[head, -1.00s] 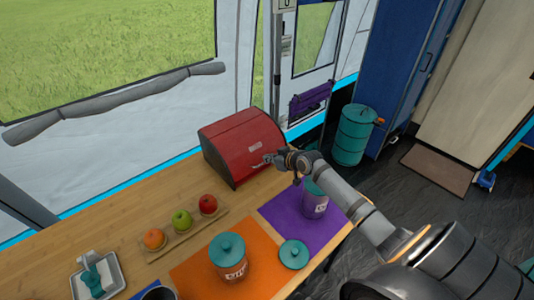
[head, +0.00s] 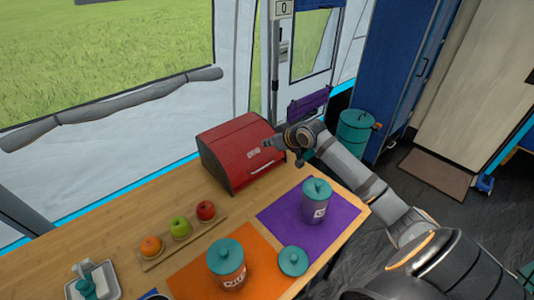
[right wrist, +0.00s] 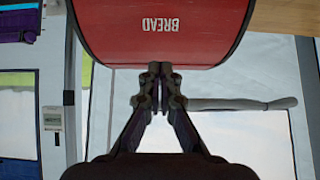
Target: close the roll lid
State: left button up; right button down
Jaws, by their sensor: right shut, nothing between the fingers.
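The red bread box (head: 232,172) stands at the back of the wooden table, against the tent wall. My right gripper (head: 270,143) is shut and empty at the upper right of the box, close to the lid. In the right wrist view its fingertips (right wrist: 160,70) meet at the lid's dark lower picture edge; contact is unclear. My left gripper is not in view.
A purple canister (head: 315,207) stands on a purple mat (head: 340,215), right of the box. An orange mat (head: 262,275) holds another canister (head: 227,268). A teal lid (head: 293,261) lies nearby. Fruit sits on a wooden board (head: 190,240).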

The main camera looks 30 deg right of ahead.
jog(key=s+r+g+b, duration=0.2)
jog(key=s+r+g, duration=0.1)
jog(key=s, duration=0.1)
jog(key=x, duration=1)
jog(key=shift+d+f, duration=0.3)
jog(key=shift+f, duration=0.1)
pick_arm(q)
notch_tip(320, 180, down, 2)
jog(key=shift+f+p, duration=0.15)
jog(key=shift+p, duration=0.15)
pick_arm(e)
jog(key=f, duration=0.2)
jog(key=s+f, duration=0.1)
jog(key=f, duration=0.1)
jog(key=shift+d, duration=0.1)
